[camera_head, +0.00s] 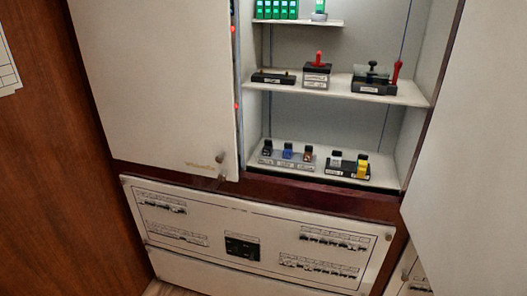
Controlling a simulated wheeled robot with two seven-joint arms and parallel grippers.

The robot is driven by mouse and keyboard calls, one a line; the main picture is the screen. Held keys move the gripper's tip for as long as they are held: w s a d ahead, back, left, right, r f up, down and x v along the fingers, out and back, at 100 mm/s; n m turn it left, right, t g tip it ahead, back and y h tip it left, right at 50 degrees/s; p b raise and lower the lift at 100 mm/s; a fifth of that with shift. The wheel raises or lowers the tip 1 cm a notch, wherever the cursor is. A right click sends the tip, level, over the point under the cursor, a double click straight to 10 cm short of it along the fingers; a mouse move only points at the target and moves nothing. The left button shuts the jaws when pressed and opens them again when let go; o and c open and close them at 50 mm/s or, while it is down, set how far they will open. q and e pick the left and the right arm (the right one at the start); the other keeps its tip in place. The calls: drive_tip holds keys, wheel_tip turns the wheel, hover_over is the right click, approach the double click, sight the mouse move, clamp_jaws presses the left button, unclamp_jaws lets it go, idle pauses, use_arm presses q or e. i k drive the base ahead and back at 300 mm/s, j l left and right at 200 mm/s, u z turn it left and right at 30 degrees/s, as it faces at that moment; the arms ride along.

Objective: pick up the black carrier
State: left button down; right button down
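The black carrier (335,170) sits on the bottom shelf of the open cabinet, toward its right side. It is a dark base with a small white label on its front. A white and black block (335,158) and a yellow and black block (362,168) stand on it. A grey carrier (268,160) sits to its left on the same shelf, holding a black, a blue and a brown block. Neither of my grippers is in view, so their state does not show.
The middle shelf (405,98) holds a flat black base (273,78), a red-handled switch (317,73) and a black device with a red lever (374,80). Green blocks (277,9) stand on the top shelf. Cabinet doors (160,80) flank the opening. A labelled panel (200,220) lies below.

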sight(268, 149)
drive_tip(key=j, duration=0.4)
drive_tip(key=i+j, duration=0.15)
drive_tip(key=j, duration=0.7)
drive_tip(key=i+u, duration=0.05)
